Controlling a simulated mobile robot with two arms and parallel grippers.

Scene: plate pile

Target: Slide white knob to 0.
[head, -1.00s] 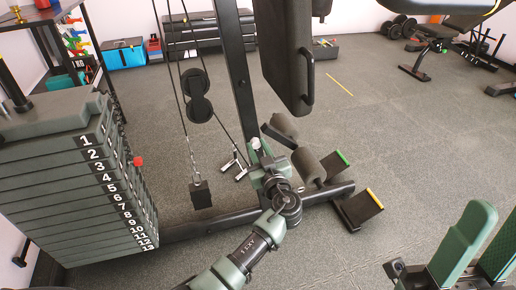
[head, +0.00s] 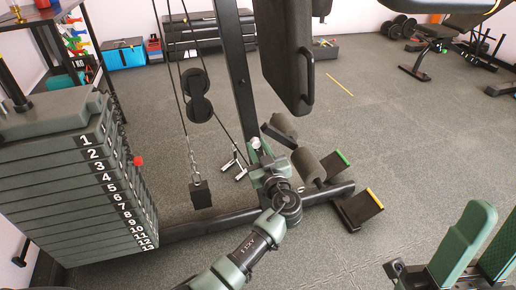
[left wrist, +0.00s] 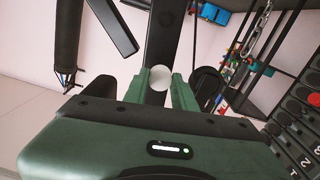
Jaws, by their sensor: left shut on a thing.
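The white knob (head: 255,142) is a small round ball low on the dark upright post of the gym machine. In the left wrist view the knob (left wrist: 157,77) sits between the two green fingers of my left gripper (left wrist: 160,84). In the head view my left gripper (head: 257,155) is at the post, shut on the knob, with its wrist partly hiding the post's foot. No 0 mark is readable near the knob. My right gripper (head: 497,225) shows at the lower right, with its two green fingers apart and nothing seen between them.
A numbered weight stack (head: 70,190) with a red pin (head: 138,160) stands at the left. A pulley (head: 198,95) and a hanging black weight (head: 200,194) are left of the post. Padded rollers (head: 310,165) and a dark pad (head: 285,50) are close by.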

